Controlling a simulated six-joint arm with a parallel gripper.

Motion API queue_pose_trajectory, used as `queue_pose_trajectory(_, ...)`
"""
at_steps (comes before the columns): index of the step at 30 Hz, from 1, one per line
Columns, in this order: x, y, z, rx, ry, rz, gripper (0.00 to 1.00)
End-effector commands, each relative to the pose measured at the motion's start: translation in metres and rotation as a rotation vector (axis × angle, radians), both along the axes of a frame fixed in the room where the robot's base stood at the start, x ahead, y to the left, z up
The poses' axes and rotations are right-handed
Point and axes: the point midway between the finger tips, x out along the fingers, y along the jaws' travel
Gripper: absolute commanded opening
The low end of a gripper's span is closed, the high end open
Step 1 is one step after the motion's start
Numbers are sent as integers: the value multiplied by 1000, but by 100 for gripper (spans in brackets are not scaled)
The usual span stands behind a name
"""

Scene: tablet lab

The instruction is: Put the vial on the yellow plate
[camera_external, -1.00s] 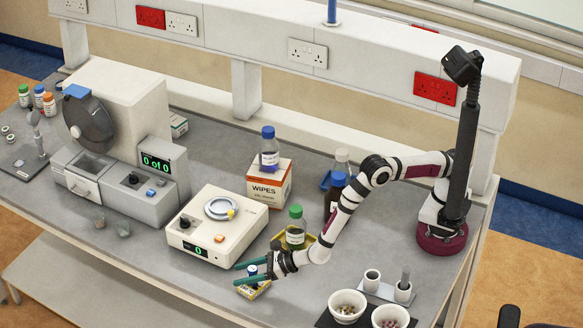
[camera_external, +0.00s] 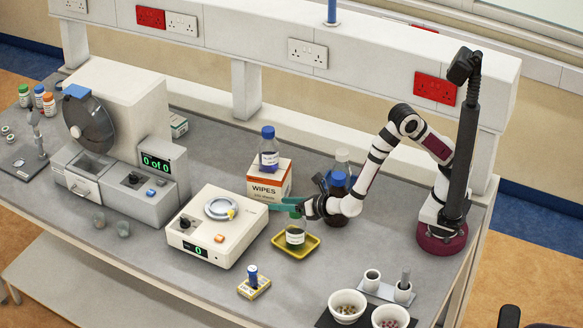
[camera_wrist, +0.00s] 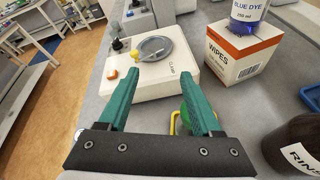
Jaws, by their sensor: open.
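The green-capped bottle (camera_external: 295,236) stands in a yellow tray (camera_external: 311,249), close below my gripper. White bowls (camera_external: 347,306) stand front right.

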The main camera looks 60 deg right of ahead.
Motion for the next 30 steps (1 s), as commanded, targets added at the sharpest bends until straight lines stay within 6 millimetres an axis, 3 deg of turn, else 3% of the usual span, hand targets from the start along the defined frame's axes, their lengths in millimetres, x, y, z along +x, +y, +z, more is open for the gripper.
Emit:
queue_pose_trajectory(1, 9, -61, 25, 116, -2, -228, 66)
queue_pose_trajectory(2, 8, -101, 37, 196, -1, -383, 66)
queue_pose_trajectory(3, -3, -156, 51, 316, -4, -608, 66)
queue_pose_trajectory(4, -19, -197, 58, 414, -9, -788, 66)
queue_pose_trajectory(5, -41, -234, 64, 520, -17, -974, 66)
queue_pose_trajectory(6, -79, -277, 67, 674, -30, -1238, 66)
queue_pose_trajectory(7, -114, -301, 67, 803, -43, -1447, 66)
queue_pose_trajectory(8, -150, -316, 64, 938, -54, -1659, 66)
queue_pose_trajectory(9, -194, -320, 60, 1110, -67, -1912, 66)
queue_pose_trajectory(10, -220, -316, 57, 1231, -71, -2080, 66)
queue_pose_trajectory(12, -262, -292, 53, 1479, -63, -2398, 66)
queue_pose_trajectory(14, -280, -269, 54, 1644, -41, -2589, 66)
queue_pose_trajectory(15, -286, -257, 56, -1679, 23, 2606, 66)
queue_pose_trajectory(19, -291, -238, 60, -1614, -14, 2452, 66)
queue_pose_trajectory(30, -290, -237, 60, -1614, -18, 2452, 66)
